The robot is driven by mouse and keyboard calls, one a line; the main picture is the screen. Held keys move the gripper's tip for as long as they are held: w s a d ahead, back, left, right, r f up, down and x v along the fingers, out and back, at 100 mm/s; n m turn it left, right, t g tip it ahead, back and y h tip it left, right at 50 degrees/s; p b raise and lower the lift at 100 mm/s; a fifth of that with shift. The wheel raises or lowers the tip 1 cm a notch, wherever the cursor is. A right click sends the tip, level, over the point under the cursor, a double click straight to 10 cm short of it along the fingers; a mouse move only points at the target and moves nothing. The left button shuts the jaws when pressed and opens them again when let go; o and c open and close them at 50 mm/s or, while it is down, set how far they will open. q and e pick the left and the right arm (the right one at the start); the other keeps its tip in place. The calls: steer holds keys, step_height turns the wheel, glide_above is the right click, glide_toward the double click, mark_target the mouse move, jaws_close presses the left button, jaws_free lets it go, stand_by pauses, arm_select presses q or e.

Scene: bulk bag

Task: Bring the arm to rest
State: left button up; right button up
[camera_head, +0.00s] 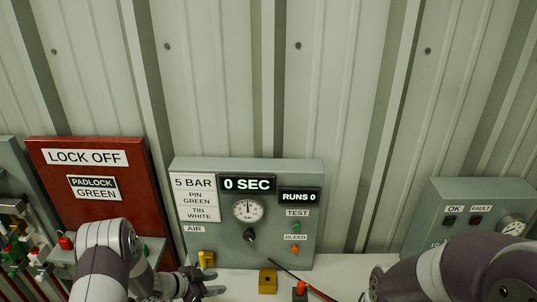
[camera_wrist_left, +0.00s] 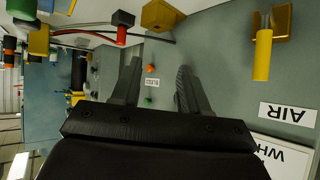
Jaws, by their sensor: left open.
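My left arm (camera_head: 104,255) comes in from the lower left of the head view. Its gripper (camera_head: 218,283) is open in front of the grey test panel (camera_head: 178,235), low and left of centre. In the left wrist view the two fingers of my left gripper (camera_wrist_left: 158,72) stand apart with nothing between them. The panel face shows behind them, with an orange and a green button in the gap. My right arm (camera_head: 455,275) shows at the lower right of the head view; its gripper is out of view.
A red lock-off board (camera_head: 95,212) stands left and a grey OK/FAULT box (camera_head: 437,210) right. A yellow block (camera_head: 268,281), a yellow cylinder on a bracket (camera_wrist_left: 263,55) and a red-tipped lead (camera_wrist_left: 121,35) are close to the gripper. White bench (camera_head: 345,275) shows right of the panel.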

arm_select(q)
steer(key=s+a+n+g+y+b, duration=0.3)
steer(key=s+a+n+y+b, duration=0.1)
steer(key=s+a+n+y, duration=0.5)
steer(key=s+d+r+n+g+b, duration=0.1)
steer(key=s+d+r+b, duration=0.2)
steer(key=s, duration=0.4)
steer(key=s+d+r+n+g+b, duration=0.1)
steer(key=s+d+r+b, duration=0.1)
steer(key=s, duration=0.6)
step_height(320, 180, up, 3)
steer(key=shift+s+d+f+b, duration=0.2)
steer(key=shift+d+b, duration=0.2)
steer(key=shift+d, duration=0.45)
steer(key=shift+s, duration=0.1)
